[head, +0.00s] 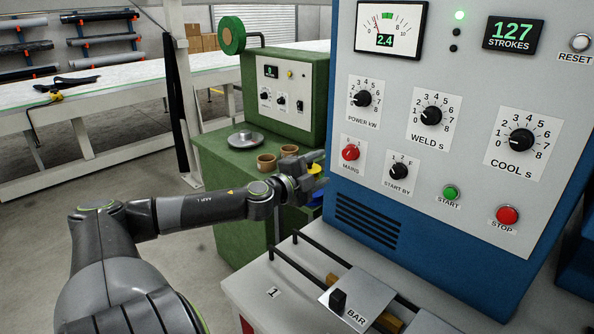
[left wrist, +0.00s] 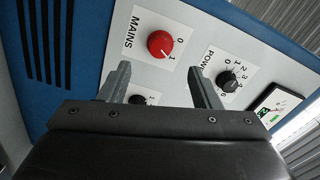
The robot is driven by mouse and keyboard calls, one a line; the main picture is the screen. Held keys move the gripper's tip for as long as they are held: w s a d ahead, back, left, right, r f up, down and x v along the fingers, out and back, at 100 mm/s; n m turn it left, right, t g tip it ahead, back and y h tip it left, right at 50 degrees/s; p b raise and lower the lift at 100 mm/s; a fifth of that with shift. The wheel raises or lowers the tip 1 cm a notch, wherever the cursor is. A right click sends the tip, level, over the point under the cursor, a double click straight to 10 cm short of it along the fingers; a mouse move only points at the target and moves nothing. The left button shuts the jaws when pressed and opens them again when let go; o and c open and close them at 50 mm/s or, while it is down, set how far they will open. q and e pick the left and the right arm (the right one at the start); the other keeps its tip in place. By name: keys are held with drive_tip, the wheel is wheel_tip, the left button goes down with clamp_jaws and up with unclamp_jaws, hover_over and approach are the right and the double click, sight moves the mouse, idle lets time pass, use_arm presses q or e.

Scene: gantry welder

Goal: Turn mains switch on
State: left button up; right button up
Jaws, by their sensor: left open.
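The mains switch (head: 350,153) is a red round knob on a white plate, low on the left of the grey panel. In the left wrist view the red knob (left wrist: 160,44) shows beside its MAINS label and the marks 0 and 1. My left gripper (head: 318,163) is just left of the switch in the head view. In the left wrist view its two fingers (left wrist: 160,67) are apart and empty, with the knob beyond the gap between their tips, not visibly gripped. My right gripper is not in view.
The black START BY knob (head: 399,171) and POWER knob (head: 362,98) are close to the switch. Green START (head: 450,192) and red STOP (head: 507,214) buttons sit to the right. A green cabinet (head: 230,190) stands behind my left arm.

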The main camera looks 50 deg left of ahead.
use_arm(q)
drive_tip(key=s+d+p, duration=0.1)
drive_tip(key=s+p, duration=0.3)
drive_tip(key=s, duration=0.3)
drive_tip(key=shift+s, duration=0.2)
idle(0.6)
